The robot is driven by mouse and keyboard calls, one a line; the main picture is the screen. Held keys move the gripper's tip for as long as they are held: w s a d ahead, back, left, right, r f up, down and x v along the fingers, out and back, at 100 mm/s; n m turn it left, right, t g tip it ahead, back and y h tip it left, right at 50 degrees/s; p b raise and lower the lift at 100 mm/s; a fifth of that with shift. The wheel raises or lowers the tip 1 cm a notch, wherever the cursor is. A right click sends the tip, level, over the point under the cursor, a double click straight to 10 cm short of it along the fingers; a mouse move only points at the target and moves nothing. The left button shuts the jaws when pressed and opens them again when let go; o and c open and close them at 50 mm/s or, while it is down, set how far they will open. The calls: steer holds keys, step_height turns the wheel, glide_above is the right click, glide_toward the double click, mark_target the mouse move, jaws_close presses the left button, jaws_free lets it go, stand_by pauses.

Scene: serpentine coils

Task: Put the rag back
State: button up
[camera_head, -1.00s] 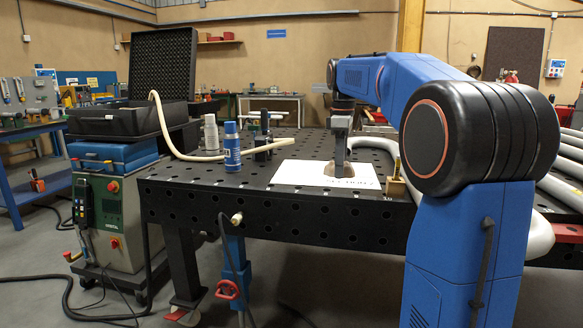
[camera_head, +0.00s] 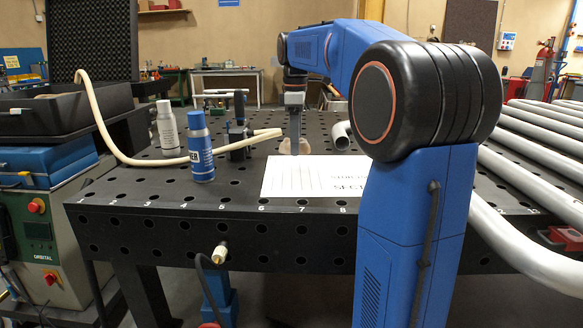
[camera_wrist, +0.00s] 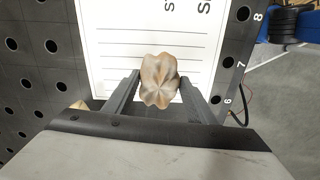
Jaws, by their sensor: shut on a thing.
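The rag is a crumpled beige-brown bundle. It shows in the head view (camera_head: 287,147) at the lower end of my gripper (camera_head: 295,138), by the far edge of a white printed sheet (camera_head: 300,180). In the wrist view the rag (camera_wrist: 158,80) sits between the two dark fingers of my gripper (camera_wrist: 160,88), with the sheet (camera_wrist: 120,35) beyond it. My gripper is shut on the rag. It points down at the black perforated table (camera_head: 220,190). I cannot tell whether the rag touches the table.
A blue bottle (camera_head: 201,148) and a grey-white one (camera_head: 168,130) stand left of the sheet. A cream hose (camera_head: 115,150) curves to a black clamp device (camera_head: 238,142). A bent grey pipe (camera_head: 341,135) lies right of my gripper. Metal pipes (camera_head: 545,140) fill the right side.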

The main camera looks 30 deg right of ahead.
mark_target(296, 176)
steer(key=shift+f, duration=3.85)
steer(key=o, duration=1)
steer(key=shift+f, duration=0.1)
step_height(296, 176, up, 12)
steer(key=shift+r, duration=0.15)
